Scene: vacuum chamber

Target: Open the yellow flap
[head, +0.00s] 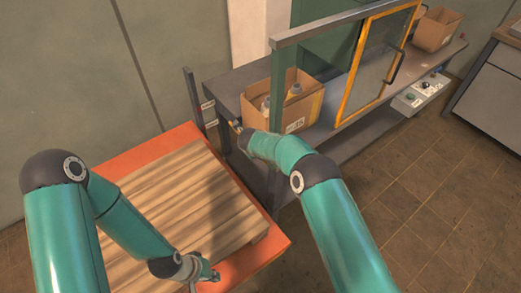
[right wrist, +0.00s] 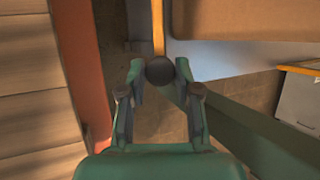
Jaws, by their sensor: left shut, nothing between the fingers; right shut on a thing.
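The yellow flap (head: 343,101) is a yellow-framed clear panel with a dark handle (head: 398,66). It stands upright over the bench in the head view. My right gripper (head: 237,126) is at the bench's left end, well to the left of the flap. In the right wrist view the right gripper (right wrist: 160,78) is shut on a dark round knob (right wrist: 160,70) at the end of a yellow rod (right wrist: 158,30). My left gripper (head: 210,276) is shut and empty, low over the front of the pallet, far from the flap.
The grey bench (head: 227,91) carries a cardboard box (head: 296,125) with bottles, left of the flap. Another box (head: 436,30) stands beyond it. A control box (head: 411,99) is on the bench front. A wooden pallet (head: 165,190) lies on an orange base (head: 265,262).

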